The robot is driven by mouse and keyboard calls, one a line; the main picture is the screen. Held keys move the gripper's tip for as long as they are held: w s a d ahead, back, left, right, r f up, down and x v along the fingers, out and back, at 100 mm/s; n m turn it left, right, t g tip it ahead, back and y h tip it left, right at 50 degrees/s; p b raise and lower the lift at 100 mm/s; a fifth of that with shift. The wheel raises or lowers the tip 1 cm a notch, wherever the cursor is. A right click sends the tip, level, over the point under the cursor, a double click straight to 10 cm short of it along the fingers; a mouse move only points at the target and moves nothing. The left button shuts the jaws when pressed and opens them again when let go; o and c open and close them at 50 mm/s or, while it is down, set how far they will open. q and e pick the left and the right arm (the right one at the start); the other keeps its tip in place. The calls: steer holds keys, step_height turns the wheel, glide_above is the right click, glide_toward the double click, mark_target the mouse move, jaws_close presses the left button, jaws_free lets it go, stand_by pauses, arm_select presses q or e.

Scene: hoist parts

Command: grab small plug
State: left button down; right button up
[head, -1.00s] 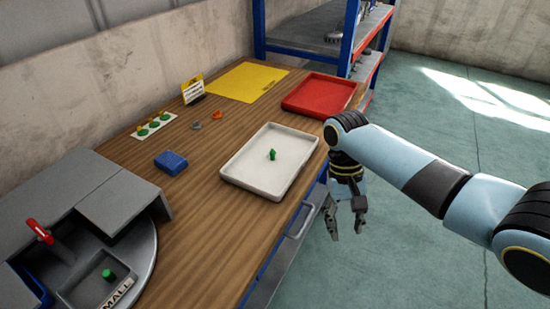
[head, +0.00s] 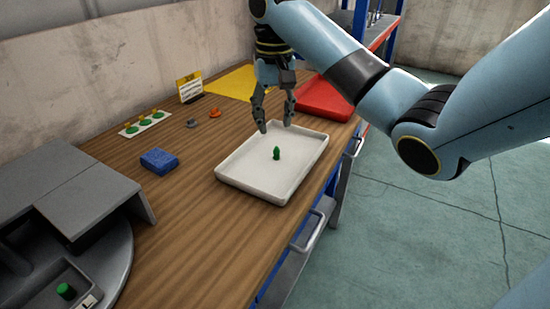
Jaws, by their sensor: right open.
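A small green plug (head: 277,153) stands in the white tray (head: 252,185) on the wooden bench. My right gripper (head: 275,128) is open and empty, fingers pointing down. In the picture it sits just above the plug, over the far part of the tray. It is apart from the plug; its exact height is hard to tell. Another green piece (head: 66,290) sits in a grey compartment at the lower left; part of its label is cut off by the frame. My left gripper is not in view.
A blue block (head: 159,161), a grey ring (head: 192,123), an orange ring (head: 214,113) and a white strip with green pieces (head: 146,124) lie left of the tray. A red tray (head: 325,98) and yellow mat (head: 222,83) are behind. Bare wood lies in front.

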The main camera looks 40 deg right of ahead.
mark_target(277, 148)
steer(key=f, duration=0.8)
steer(key=shift+d+f, duration=0.25)
steer(key=shift+d, duration=0.1)
steer(key=c, duration=0.8)
